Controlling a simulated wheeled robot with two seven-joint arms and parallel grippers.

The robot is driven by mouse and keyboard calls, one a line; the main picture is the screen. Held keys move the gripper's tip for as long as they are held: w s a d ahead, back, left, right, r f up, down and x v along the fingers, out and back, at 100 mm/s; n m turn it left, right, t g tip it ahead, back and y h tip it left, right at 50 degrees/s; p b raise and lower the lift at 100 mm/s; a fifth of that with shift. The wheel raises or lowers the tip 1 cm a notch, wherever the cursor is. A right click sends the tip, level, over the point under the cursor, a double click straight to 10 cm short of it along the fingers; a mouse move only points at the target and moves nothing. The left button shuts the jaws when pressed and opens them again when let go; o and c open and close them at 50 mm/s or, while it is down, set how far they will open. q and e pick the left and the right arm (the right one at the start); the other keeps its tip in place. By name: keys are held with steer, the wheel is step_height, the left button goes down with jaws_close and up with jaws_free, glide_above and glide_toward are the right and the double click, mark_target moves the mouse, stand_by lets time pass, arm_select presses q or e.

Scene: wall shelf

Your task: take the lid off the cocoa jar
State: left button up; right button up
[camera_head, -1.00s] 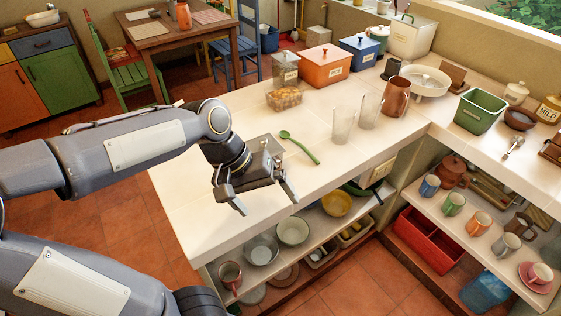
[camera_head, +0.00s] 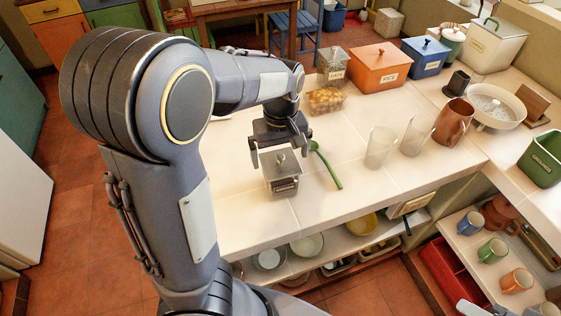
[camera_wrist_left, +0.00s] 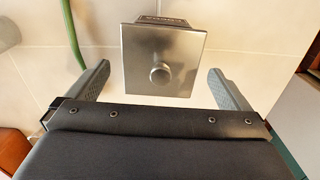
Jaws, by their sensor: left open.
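My left gripper (camera_head: 281,150) is open and points down just above the jar. In the left wrist view the lid lies between the two fingers, with a gap on each side, and the knob is roughly midway.
A green spoon (camera_head: 327,167) lies just right of the jar. Two clear glasses (camera_head: 381,147) and a brown jug (camera_head: 454,121) stand further right. A labelled canister (camera_head: 333,63), a clear food box (camera_head: 326,100) and an orange box (camera_head: 379,70) are behind. The counter's front edge is close.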

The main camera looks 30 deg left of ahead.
arm_select(q)
steer(key=shift+f, duration=0.45)
steer(key=shift+c, duration=0.3)
steer(key=c, duration=0.8)
steer(key=shift+r, duration=0.15)
steer(key=shift+c, duration=0.2)
